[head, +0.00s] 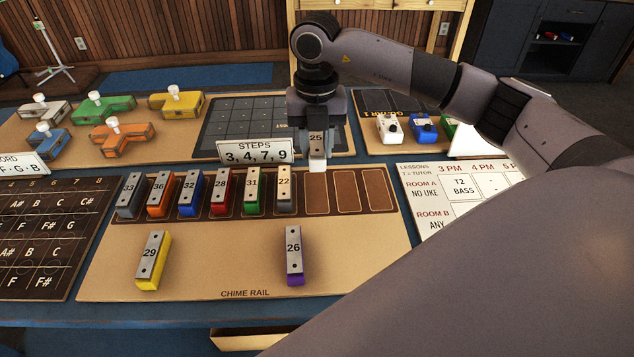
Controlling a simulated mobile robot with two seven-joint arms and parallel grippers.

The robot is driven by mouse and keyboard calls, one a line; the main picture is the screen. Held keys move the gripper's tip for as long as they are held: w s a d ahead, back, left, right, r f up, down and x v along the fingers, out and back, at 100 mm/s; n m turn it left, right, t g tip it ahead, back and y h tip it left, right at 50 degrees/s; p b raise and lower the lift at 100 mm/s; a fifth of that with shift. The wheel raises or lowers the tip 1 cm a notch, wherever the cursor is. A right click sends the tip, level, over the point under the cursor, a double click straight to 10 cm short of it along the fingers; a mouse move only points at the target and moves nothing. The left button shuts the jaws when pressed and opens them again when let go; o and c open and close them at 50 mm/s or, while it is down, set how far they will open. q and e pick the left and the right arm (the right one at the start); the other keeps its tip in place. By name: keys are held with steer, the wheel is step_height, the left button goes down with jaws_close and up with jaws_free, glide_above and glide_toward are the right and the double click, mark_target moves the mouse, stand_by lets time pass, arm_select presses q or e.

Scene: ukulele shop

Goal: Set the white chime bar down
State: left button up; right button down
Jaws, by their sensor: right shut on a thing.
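The white chime bar (317,164), with a metal plate marked 25, is upright in my right gripper (317,135). My right gripper is shut on it and points down, above the back edge of the dark chime rail (349,191). The bar's lower end appears close to the first empty slot right of the bar marked 22 (284,190); I cannot tell whether it touches. Bars marked 33 (130,195), 36, 32, 28 and 31 fill the slots to the left. My left gripper is not in view.
A yellow bar marked 29 (152,260) and a purple bar marked 26 (294,256) lie on the board in front of the rail. A steps sign (254,152) stands just left of my gripper. Several empty slots lie at the rail's right end.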

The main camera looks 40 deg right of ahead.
mark_target(317, 196)
step_height(317, 196, down, 11)
steer(key=shift+r, duration=0.15)
stand_by(0.4)
steer(key=shift+f, duration=0.2)
steer(key=c, duration=0.8)
jaws_free()
steer(key=shift+r, duration=0.1)
steer(key=shift+r+p, duration=0.25)
steer(key=shift+p, duration=0.1)
step_height(317, 196, up, 12)
steer(key=shift+f+b, duration=0.15)
steer(key=shift+b, duration=0.45)
